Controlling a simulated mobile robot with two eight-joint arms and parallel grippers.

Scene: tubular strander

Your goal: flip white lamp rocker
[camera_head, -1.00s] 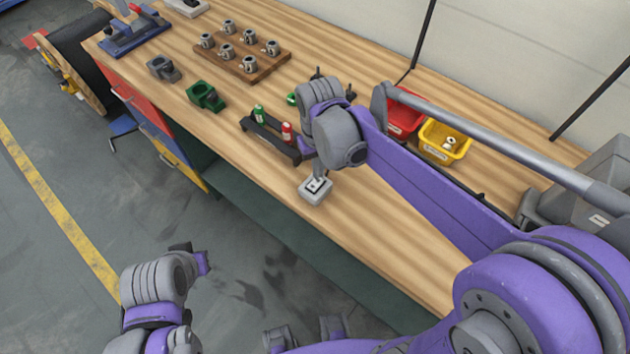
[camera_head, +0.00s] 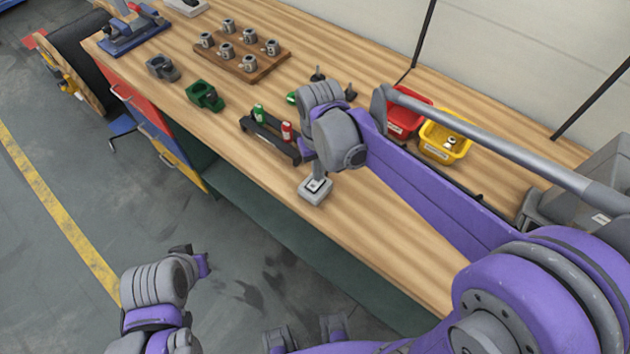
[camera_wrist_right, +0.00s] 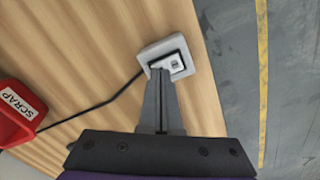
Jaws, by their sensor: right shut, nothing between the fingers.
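The lamp switch is a light grey box (camera_head: 315,191) near the front edge of the wooden bench, with a dark-framed white rocker. In the right wrist view the white rocker (camera_wrist_right: 175,63) shows on top of the box, with a small dark mark on it. My right gripper (camera_head: 318,180) is shut and empty, pointing down at the box. In the wrist view its fingertips (camera_wrist_right: 160,73) are at the near left edge of the rocker and hide part of it; I cannot tell if they touch. My left gripper (camera_head: 202,264) is off the bench, low at left; its jaw state is unclear.
A dark cable (camera_wrist_right: 90,112) runs from the box across the bench. A rack (camera_head: 268,138) with a green and a red can stands left of my right gripper. Red (camera_head: 402,125) and yellow (camera_head: 432,151) bins stand behind my right arm. Bench space right of the box is clear.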

